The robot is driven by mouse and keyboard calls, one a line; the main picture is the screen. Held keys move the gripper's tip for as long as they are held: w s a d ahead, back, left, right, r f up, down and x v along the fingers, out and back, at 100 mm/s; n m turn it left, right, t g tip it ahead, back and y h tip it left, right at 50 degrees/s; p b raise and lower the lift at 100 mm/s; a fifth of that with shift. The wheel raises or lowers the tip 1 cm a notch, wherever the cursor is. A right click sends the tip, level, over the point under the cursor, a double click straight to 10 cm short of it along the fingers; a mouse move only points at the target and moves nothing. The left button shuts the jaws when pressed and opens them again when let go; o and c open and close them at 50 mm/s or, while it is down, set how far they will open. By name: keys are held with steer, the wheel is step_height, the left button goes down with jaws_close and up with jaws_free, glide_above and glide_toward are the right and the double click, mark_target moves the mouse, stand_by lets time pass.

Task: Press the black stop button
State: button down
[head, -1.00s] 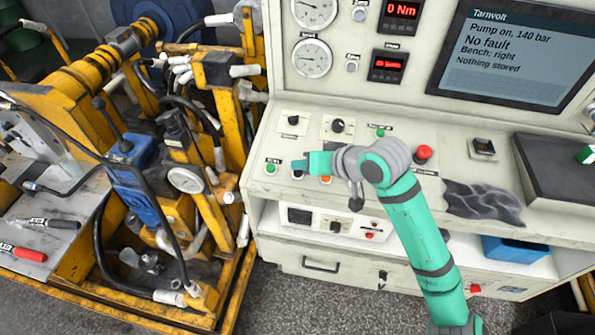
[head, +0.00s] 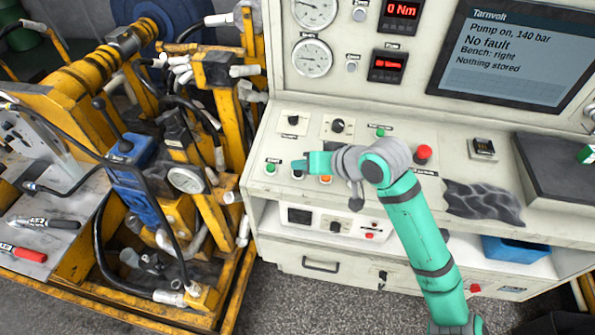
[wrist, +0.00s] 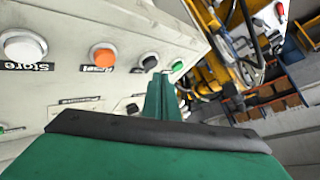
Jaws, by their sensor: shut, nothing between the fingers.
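The black stop button (wrist: 148,61) shows in the wrist view between an orange button (wrist: 102,56) and a green button (wrist: 177,66) on the pale console. In the head view it is mostly hidden under my gripper (head: 301,164), with a dark part (head: 297,176) showing just below the fingertips. My gripper is shut and empty. In the wrist view its green fingertips (wrist: 160,82) are right beside the black button. I cannot tell whether they touch it. The screen (head: 515,50) reads "Pump on, 140 bar", "No fault".
A red mushroom button (head: 424,152) stands right of my wrist. Small knobs (head: 337,126) sit behind the gripper. A white button (wrist: 24,47) is at the left in the wrist view. The yellow machine frame (head: 215,85) stands left of the console.

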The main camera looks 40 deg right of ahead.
steer(key=shift+f, duration=0.15)
stand_by(0.6)
steer(key=shift+f, duration=0.3)
steer(key=shift+w+d+f, duration=0.1)
steer(key=shift+f, duration=0.25)
stand_by(0.7)
steer(key=shift+r, duration=0.8)
steer(key=shift+r, duration=0.1)
steer(key=shift+s+a+r, duration=0.1)
steer(key=shift+a+r, duration=0.05)
steer(key=shift+r, duration=0.65)
steer(key=shift+s+a+r, duration=0.1)
steer(key=shift+s+r, duration=0.05)
steer(key=shift+r, duration=0.6)
steer(key=shift+s+a+r, duration=0.1)
steer(key=shift+a+r, duration=0.05)
steer(key=shift+r, duration=0.65)
